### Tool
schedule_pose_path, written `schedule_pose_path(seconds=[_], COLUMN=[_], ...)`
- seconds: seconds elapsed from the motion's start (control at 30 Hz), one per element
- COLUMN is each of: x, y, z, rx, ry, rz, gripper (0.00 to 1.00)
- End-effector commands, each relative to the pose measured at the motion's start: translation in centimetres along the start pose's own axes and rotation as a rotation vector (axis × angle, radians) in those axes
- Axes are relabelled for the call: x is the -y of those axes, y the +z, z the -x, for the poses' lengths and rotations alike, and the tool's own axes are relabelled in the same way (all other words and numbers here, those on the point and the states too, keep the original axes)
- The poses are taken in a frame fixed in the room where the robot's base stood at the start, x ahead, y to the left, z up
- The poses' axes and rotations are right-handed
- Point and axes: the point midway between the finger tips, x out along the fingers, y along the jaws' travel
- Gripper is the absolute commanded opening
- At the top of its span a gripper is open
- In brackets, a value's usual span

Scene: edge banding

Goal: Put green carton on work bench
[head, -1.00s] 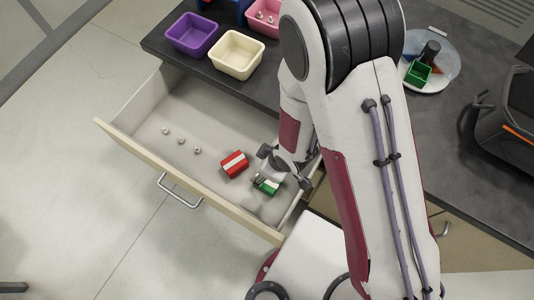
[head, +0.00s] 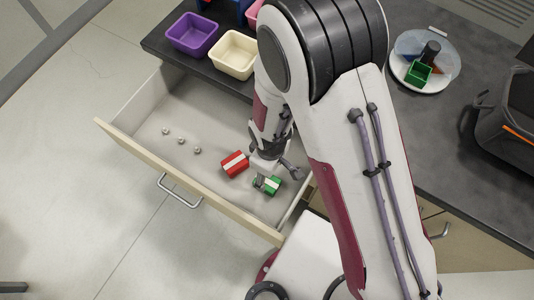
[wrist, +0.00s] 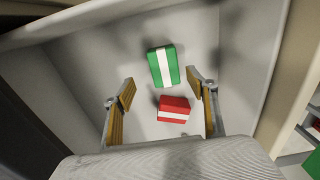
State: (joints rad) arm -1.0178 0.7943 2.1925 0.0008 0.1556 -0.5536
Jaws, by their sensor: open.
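The green carton (head: 273,188) with a white band lies in the open drawer, partly covered by a finger in the head view. In the wrist view the whole green carton (wrist: 155,65) shows, just beyond the fingertips. My gripper (wrist: 162,88) is open and empty, its two fingers spread wide. In the head view my gripper (head: 278,176) is low over the drawer beside the carton. The dark work bench (head: 408,145) lies behind and to the right of the drawer.
A red carton (head: 235,164) with a white band lies left of the green one; in the wrist view the red carton (wrist: 174,103) shows between the fingers. The drawer walls (head: 190,178) stand close around. Purple (head: 192,35) and cream (head: 235,54) bins stand on the bench.

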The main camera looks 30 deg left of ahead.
Motion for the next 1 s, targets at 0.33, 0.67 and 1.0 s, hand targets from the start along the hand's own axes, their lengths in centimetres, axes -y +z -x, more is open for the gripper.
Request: schedule_pose_path(seconds=[0.33,0.67,1.0], x=[0.1,0.1,0.1], y=[0.1,0.0,0.1], z=[-1.2,-2.6,-2.7], rx=[0.002,-0.001,-0.001], ry=[-0.001,0.001,0.000], rz=[0.000,0.000,0.000], gripper=[0.58,0.58,0.58])
